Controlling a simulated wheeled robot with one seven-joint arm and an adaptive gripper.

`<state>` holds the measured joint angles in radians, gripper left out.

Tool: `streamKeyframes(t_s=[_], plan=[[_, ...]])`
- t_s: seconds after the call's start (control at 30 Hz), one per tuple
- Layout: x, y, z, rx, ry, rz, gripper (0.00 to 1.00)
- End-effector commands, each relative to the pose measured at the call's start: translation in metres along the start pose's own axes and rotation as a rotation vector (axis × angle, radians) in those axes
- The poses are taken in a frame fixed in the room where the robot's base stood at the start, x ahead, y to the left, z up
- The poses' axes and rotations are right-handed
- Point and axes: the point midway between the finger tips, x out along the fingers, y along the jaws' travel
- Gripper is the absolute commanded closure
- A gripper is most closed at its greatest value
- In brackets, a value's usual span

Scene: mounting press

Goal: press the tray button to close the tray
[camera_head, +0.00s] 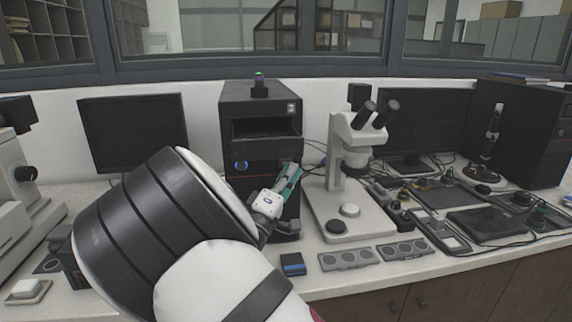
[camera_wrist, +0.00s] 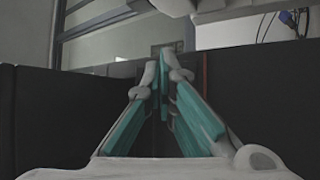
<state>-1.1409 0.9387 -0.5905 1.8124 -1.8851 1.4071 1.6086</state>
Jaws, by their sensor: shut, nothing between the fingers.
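The black mounting press (camera_head: 233,112) stands upright against the wall, left of the microscope. Its upper front has a dark recess (camera_head: 266,128); I cannot tell clearly how far the tray stands out. A round blue-ringed button (camera_head: 241,166) shows on the front, lower left of the recess. My gripper (camera_head: 296,169) is in front of the lower right of the press, to the right of the blue button. Its teal fingers are shut and empty. In the wrist view the fingertips (camera_wrist: 168,58) meet in front of dark surfaces; contact cannot be told.
A white microscope (camera_head: 338,180) stands close to the right of my gripper. A blue box (camera_head: 292,264) and grey trays with round wells (camera_head: 348,260) lie at the bench's front edge. A dark monitor (camera_head: 133,130) stands to the left. My arm hides part of the bench.

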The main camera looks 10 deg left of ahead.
Motion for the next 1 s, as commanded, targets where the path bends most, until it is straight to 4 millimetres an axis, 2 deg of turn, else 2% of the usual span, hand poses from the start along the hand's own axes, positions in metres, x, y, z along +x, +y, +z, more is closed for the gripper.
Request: streamKeyframes(t_s=[1.0], plan=[[0.0070,-0.0050,-0.0048,0.000,-0.001,0.000,1.00]])
